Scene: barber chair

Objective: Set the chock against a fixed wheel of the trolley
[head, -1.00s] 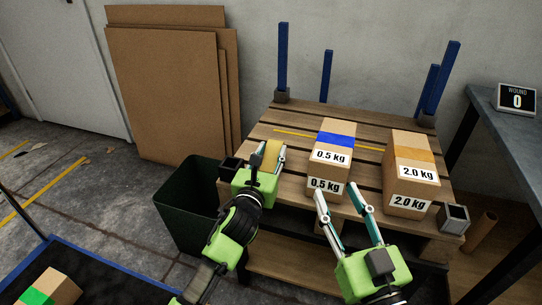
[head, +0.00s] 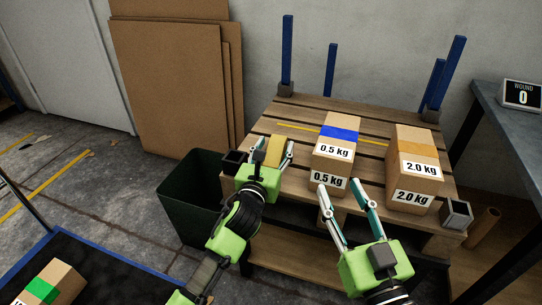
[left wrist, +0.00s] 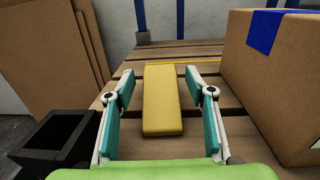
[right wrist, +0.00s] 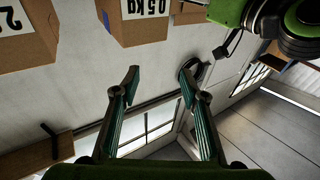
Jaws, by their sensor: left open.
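The chock, a yellow wedge-like block (left wrist: 161,100), lies on the wooden pallet (head: 290,115). It also shows in the head view (head: 274,150). My left gripper (head: 272,153) is open, with one finger on each side of the chock and gaps visible in the left wrist view. My right gripper (head: 341,186) is open and empty in front of the 0.5 kg box. The trolley, a dark platform with a blue edge (head: 100,249), shows in part at the lower left. Its wheels are out of view.
A 0.5 kg box (head: 337,148) with blue tape and a 2.0 kg box (head: 414,168) stand on the pallet. A dark green bin (head: 190,205) is left of it. A green-taped box (head: 52,284) sits on the trolley. Blue posts (head: 287,50) rise at the pallet corners.

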